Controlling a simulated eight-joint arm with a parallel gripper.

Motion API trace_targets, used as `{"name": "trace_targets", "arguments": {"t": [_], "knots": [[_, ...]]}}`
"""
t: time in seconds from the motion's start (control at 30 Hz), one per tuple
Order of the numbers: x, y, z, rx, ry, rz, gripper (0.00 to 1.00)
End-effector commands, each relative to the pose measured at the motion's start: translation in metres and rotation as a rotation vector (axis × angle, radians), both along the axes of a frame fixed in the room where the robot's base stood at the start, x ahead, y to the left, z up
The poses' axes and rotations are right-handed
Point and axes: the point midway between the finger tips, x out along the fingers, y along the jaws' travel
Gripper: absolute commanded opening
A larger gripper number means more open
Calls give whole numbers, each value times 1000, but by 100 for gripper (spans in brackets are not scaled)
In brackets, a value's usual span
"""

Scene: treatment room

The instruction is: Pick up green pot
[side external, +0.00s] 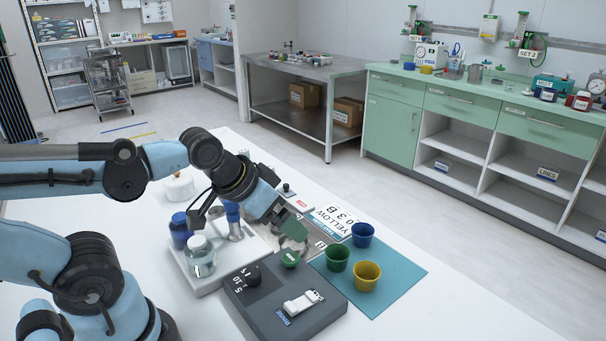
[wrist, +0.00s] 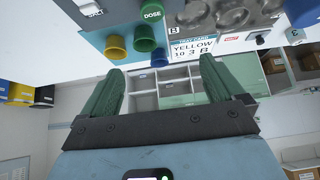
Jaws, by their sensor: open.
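The green pot (side external: 338,259) stands on a teal mat (side external: 398,262), between a blue pot (side external: 362,235) and a yellow pot (side external: 367,275). In the wrist view, the green pot (wrist: 145,40) appears beyond my fingertips, between the yellow pot (wrist: 115,46) and the blue pot (wrist: 160,58). My gripper (side external: 297,236) has green fingers and is left of the green pot in the side view, apart from it. In the wrist view my gripper (wrist: 160,66) is open, with nothing held between its fingers.
A dark grey device (side external: 258,312) with a green DOSE knob (side external: 290,259) lies left of the mat. A white tray (side external: 208,284) holds a glass jar (side external: 200,258) and a blue-lidded jar. The table's front right is clear.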

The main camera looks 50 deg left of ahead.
Motion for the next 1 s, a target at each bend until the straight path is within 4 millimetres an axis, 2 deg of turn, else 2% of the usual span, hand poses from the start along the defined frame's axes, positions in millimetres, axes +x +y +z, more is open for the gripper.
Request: {"name": "trace_targets", "arguments": {"t": [0.33, 0.53, 0.8, 1.0], "knots": [[0, 0, 0, 0, 2, 1, 85], [7, -9, -5, 14, 68, 42, 85], [28, -31, -19, 109, 172, 244, 85], [44, -54, -30, 198, 137, 439, 85]]}}
